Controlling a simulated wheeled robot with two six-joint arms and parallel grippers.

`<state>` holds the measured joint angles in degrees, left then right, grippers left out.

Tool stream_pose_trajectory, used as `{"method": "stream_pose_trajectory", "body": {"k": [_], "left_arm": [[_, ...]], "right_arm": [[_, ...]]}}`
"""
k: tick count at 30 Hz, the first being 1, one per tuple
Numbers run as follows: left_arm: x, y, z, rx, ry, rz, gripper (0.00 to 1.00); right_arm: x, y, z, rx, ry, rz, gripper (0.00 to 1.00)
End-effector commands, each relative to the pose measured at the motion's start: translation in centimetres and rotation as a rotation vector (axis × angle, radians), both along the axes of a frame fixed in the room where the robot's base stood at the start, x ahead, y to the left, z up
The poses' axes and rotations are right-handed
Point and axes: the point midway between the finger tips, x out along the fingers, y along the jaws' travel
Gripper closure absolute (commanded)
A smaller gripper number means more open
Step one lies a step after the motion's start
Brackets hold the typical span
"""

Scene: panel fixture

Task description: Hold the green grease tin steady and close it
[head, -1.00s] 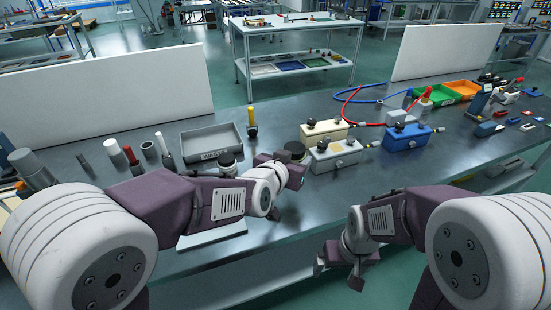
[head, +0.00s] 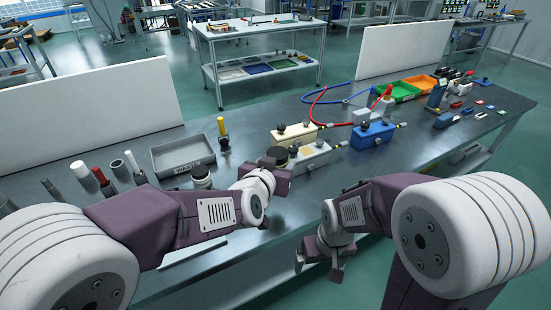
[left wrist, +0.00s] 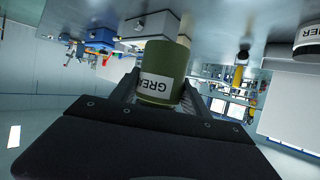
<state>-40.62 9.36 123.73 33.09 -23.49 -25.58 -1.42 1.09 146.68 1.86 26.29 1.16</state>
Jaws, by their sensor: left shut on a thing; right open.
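The green grease tin (left wrist: 160,72) is between the fingers of my left gripper (left wrist: 162,88) in the left wrist view, its white label partly readable. In the head view my left gripper (head: 280,178) is shut on it above the bench, and the tin's dark round top (head: 277,153) shows just behind the gripper. I cannot tell whether that top is a seated lid or how tight it is. My right gripper (head: 318,266) is open and empty, pointing down in front of the bench's near edge.
Another dark-topped tin (head: 202,174) stands left of my left gripper, beside a grey tray (head: 184,156). Cream, grey and blue boxes (head: 372,135) with knobs or fittings stand to the right. Several upright cylinders are at the left. The bench (head: 400,165) is clear at right front.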

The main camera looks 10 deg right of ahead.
Motion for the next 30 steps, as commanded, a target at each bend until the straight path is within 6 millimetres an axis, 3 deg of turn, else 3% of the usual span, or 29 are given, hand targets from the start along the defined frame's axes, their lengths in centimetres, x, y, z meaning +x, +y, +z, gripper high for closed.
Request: {"method": "stream_pose_trajectory", "body": {"k": [5, 15, 17, 20, 30], "left_arm": [[0.0, 0.0, 2.6, -0.001, -0.003, 0.000, 1.00], [0.0, 0.0, 14.2, -0.001, -0.002, 0.000, 1.00], [0.0, 0.0, 15.5, -0.001, -0.002, 0.000, 1.00], [0.0, 0.0, 16.1, 0.000, -0.001, 0.000, 1.00], [0.0, 0.0, 15.5, -0.001, -0.002, 0.000, 1.00]], "right_arm": [[0.0, 0.0, 2.5, 0.000, 0.000, 0.000, 0.05], [0.0, 0.0, 14.2, 0.000, 0.000, 0.000, 0.05], [0.0, 0.0, 15.5, 0.000, -0.001, 0.000, 0.05], [0.0, 0.0, 16.1, 0.000, 0.000, 0.000, 0.05], [0.0, 0.0, 15.5, 0.000, 0.000, 0.000, 0.05]]}}
